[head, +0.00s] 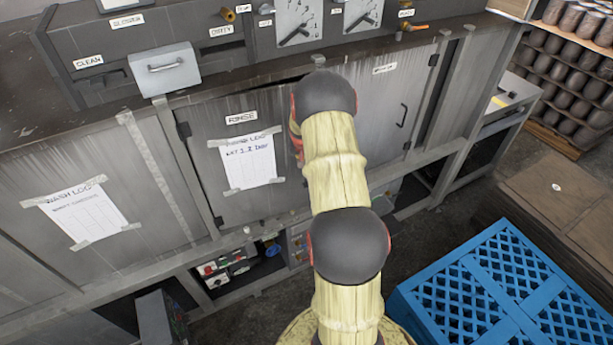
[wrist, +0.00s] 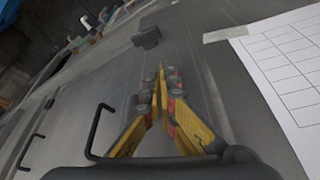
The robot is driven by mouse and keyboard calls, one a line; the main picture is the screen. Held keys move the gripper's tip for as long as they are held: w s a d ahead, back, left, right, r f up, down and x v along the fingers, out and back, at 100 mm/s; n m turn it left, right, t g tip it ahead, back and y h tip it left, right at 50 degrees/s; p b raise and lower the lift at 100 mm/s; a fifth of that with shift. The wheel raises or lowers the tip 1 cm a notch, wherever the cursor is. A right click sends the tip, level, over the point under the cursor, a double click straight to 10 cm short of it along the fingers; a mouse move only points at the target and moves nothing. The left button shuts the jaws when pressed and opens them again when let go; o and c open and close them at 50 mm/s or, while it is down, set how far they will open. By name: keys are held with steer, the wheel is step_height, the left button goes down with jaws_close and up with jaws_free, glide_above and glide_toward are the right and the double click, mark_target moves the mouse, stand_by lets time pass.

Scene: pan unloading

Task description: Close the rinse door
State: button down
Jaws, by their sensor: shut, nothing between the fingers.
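The rinse door (head: 215,185) is a grey metal panel labelled RINSE, hinged at its left, with a taped paper log (head: 248,160). A thin dark gap shows along its top edge toward the right, so it looks slightly ajar; my arm hides its right edge. In the wrist view the door face (wrist: 205,70) lies behind my gripper (wrist: 160,78), which is shut and empty. Its fingertips are close to the panel; I cannot tell whether they touch it. A black bar handle (wrist: 96,130) is left of the fingers, apart from them. In the head view my arm mostly hides the gripper.
Another door with a black handle (head: 402,115) is to the right. A control panel with dials (head: 298,22) and a grey box (head: 163,68) are above. A blue crate (head: 480,290) stands on the floor at the lower right. Open shelving with valves (head: 225,268) is below.

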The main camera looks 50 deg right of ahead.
steer(key=w+d+b, duration=0.1)
steer(key=w+d, duration=0.2)
steer(key=w, duration=0.2)
steer(key=shift+w+r+b, duration=0.2)
steer(key=shift+w+b, duration=0.1)
